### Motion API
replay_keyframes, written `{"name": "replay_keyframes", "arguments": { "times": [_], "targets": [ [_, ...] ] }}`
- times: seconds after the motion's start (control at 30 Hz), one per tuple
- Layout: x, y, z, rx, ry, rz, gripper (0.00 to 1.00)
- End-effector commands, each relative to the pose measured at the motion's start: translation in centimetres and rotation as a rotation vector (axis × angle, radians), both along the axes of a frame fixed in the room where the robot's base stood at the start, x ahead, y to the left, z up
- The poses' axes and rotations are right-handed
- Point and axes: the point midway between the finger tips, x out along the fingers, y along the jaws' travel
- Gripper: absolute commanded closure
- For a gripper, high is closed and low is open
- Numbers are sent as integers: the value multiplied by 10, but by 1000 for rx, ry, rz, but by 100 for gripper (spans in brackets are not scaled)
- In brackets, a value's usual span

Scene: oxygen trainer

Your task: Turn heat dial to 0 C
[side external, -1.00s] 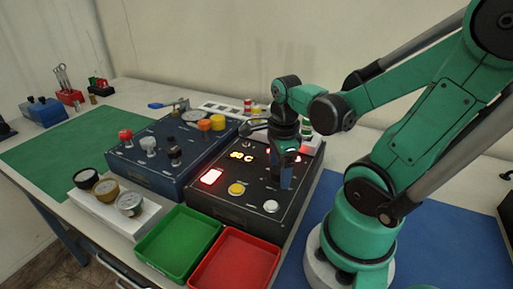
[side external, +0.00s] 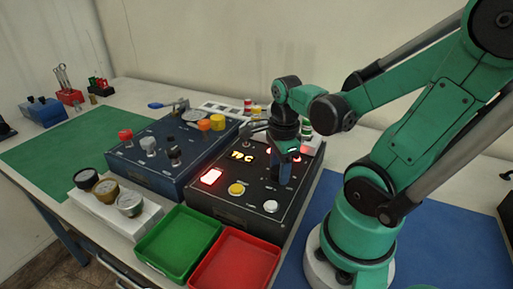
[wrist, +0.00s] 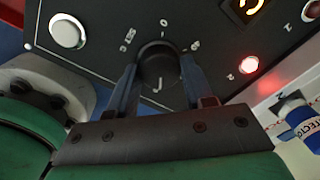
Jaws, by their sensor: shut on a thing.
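The heat dial (wrist: 159,68) is a round black knob on the dark control box, with scale marks around it, seen in the wrist view. My gripper (wrist: 160,84) is shut on the dial, one finger on each side of it. In the side external view my gripper (side external: 285,176) points down onto the dark control box (side external: 235,208) and hides the dial. An orange display (side external: 242,156) on the box shows a short reading ending in C; its first character is too small to read surely.
Green (side external: 178,226) and red (side external: 222,275) trays stand in front. A blue panel box (side external: 140,172) stands to the left.

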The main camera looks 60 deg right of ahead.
Motion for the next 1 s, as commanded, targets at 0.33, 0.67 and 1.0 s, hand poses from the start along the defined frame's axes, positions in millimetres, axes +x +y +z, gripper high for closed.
{"name": "replay_keyframes", "arguments": {
  "times": [0.33,0.67,1.0],
  "targets": [
    [0,-1,0,-1,2,282,100],
    [0,-1,0,-2,1,596,100],
    [1,-2,0,-3,2,918,100]
  ]
}}
